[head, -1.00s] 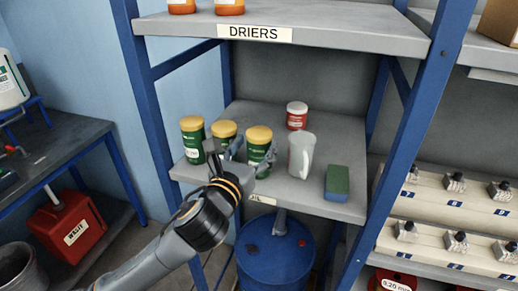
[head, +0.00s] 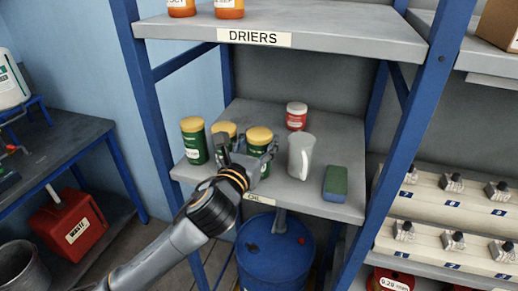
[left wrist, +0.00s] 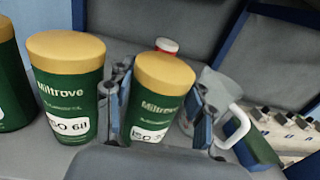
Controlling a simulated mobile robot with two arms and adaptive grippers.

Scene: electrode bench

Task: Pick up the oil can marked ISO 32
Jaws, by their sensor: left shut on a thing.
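Three green oil cans with yellow lids stand on the middle shelf. The right-hand can (head: 259,135) shows a label starting "ISO 3" in the left wrist view (left wrist: 160,98); the rest of the number is hard to read. My left gripper (head: 247,151) is shut on this can, with one finger on each side of it in the left wrist view (left wrist: 162,108). The can is upright and appears to be at shelf level. The middle can (left wrist: 68,85), marked like ISO 68, is close beside the left finger. My right gripper is not in view.
The third can (head: 194,140) stands at the shelf's left. A grey jug (head: 300,155) is close on the right, with a green-blue block (head: 336,183) beyond it. A red jar (head: 297,116) stands behind. The DRIERS shelf (head: 330,28) is above.

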